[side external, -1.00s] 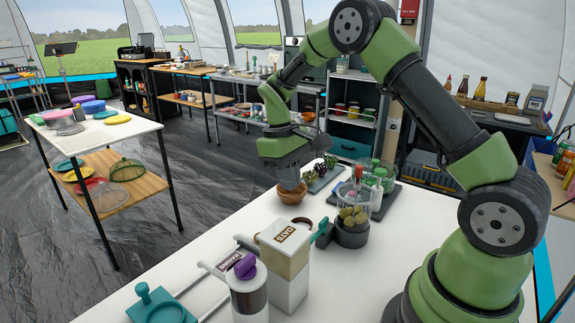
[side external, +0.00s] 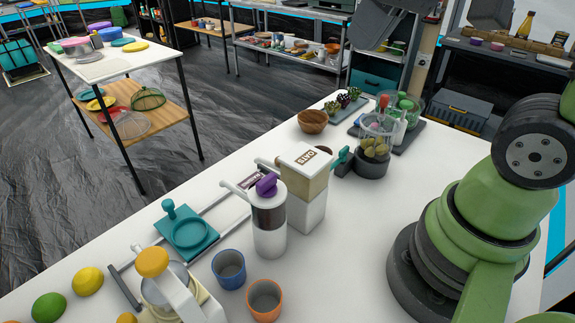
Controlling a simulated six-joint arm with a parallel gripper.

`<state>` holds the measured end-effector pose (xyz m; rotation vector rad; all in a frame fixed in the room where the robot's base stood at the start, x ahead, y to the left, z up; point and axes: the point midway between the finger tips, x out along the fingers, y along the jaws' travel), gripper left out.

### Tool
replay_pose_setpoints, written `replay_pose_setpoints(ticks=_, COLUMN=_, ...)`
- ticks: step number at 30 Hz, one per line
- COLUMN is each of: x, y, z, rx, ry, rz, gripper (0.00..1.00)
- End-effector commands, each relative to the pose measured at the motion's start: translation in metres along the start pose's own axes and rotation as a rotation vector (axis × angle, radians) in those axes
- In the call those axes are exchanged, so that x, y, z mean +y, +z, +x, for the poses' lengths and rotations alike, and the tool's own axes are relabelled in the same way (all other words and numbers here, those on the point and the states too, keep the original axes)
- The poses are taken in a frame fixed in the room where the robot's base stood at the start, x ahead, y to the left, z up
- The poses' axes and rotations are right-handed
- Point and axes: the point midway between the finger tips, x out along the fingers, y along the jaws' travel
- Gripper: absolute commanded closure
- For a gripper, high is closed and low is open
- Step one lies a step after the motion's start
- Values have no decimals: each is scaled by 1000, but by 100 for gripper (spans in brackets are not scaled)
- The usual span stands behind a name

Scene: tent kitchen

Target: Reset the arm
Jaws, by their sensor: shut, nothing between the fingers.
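My arm stands at the right side of the white counter (side external: 235,178). Its base and green lower links show, and the rest runs out of the picture at the right edge. My gripper is outside the picture, so its fingers cannot be seen. The counter space around the wooden bowl (side external: 312,122) has no arm over it.
An oats dispenser (side external: 304,186), a canister with a purple knob (side external: 268,218) and a clear jar (side external: 374,150) stand left of my base. A blue cup (side external: 229,270), an orange-rimmed cup (side external: 264,301) and a teal press (side external: 186,232) are nearer. Lemon (side external: 87,281) lies front left.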

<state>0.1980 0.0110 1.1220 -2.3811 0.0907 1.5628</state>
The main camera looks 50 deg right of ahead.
Motion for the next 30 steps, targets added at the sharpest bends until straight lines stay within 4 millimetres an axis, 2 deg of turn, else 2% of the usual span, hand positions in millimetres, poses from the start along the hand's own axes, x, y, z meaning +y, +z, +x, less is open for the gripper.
replay_pose_setpoints(ticks=3, x=-3, y=27, z=-12, rx=90, ry=-57, rz=42, gripper=100)
replay_pose_setpoints(ticks=9, x=-3, y=52, z=-16, rx=165, ry=-116, rz=91, gripper=100)
replay_pose_setpoints(ticks=30, x=-3, y=55, z=-16, rx=176, ry=-125, rz=99, gripper=100)
